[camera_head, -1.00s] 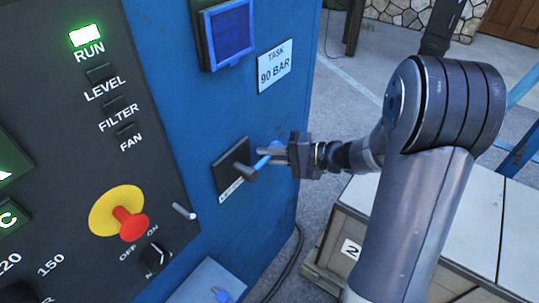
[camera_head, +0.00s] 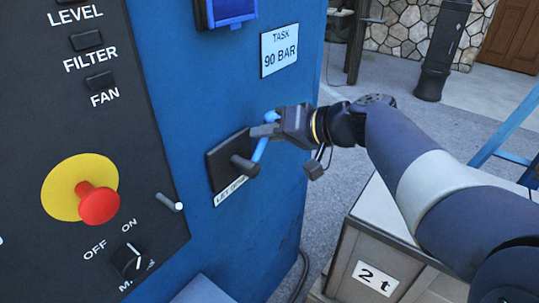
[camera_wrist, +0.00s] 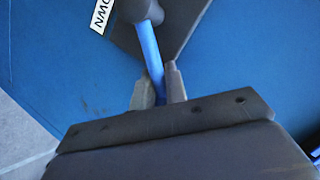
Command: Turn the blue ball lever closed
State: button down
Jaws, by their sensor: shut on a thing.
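The blue ball lever (camera_head: 260,149) is a blue rod on a grey hub (camera_head: 244,165), mounted on a dark plate (camera_head: 222,160) on the blue cabinet. In the head view the rod points steeply up and slightly right from the hub. My gripper (camera_head: 268,130) is shut on the rod near its upper end, coming from the right. In the wrist view the rod (camera_wrist: 149,48) runs from the hub down between the two fingers of my gripper (camera_wrist: 160,87). A label under the plate is only partly readable.
A dark control panel with a red emergency button (camera_head: 98,203) and a rotary switch (camera_head: 128,261) is left of the lever. A sign (camera_head: 279,50) reads "TASK 90 BAR". A crate marked "2 t" (camera_head: 376,278) stands at lower right, below my arm.

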aim_at(250, 163)
jog(key=n+b, duration=0.1)
jog(key=b, duration=0.1)
jog(key=s+a+r+n+t+b, duration=0.1)
jog(key=s+n+h+b, duration=0.1)
jog(key=b, duration=0.1)
jog(key=shift+a+r+t+b, duration=0.15)
jog(key=shift+a+t+b, duration=0.15)
jog(key=shift+a+t, duration=0.1)
jog(key=s+n+t+b, duration=0.1)
jog(key=b, duration=0.1)
jog(key=s+a+r+n+h+b, duration=0.1)
jog(key=b, duration=0.1)
jog(key=shift+a+n+t, duration=0.2)
jog(key=shift+n+t, duration=0.1)
jog(key=shift+t, duration=0.1)
jog(key=shift+h, duration=0.3)
jog(key=c, duration=1.4)
grip_release()
jog(key=shift+c, duration=0.2)
jog(key=shift+s, duration=0.1)
